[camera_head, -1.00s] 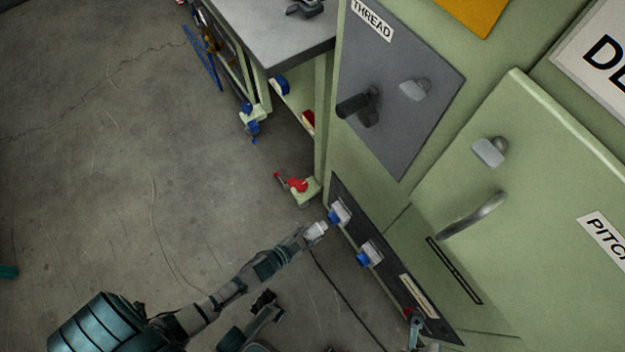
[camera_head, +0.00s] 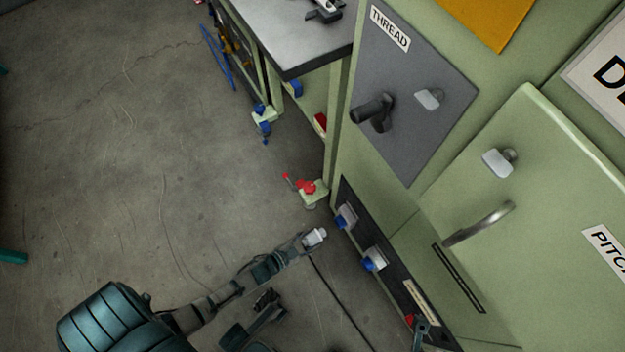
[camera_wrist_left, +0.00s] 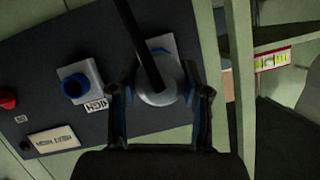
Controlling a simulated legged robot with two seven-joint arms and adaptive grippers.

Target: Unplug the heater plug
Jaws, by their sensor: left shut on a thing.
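My left gripper (camera_head: 312,239) is shut on the white heater plug (camera_head: 317,235), low beside the green cabinet. The plug is apart from the dark socket panel (camera_head: 408,285), with a gap of floor showing between it and the upper blue-and-white socket (camera_head: 346,216). In the left wrist view the plug (camera_wrist_left: 158,94) shows as a pale round body between the fingers of the left gripper (camera_wrist_left: 160,98). A dark cable (camera_wrist_left: 139,42) crosses in front of the panel.
A second blue-and-white socket (camera_head: 374,260) sits lower on the panel, with a red knob (camera_head: 409,319) near its bottom end. A workbench (camera_head: 297,50) with a red-levered caster (camera_head: 308,188) stands beyond. The concrete floor on the left is clear.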

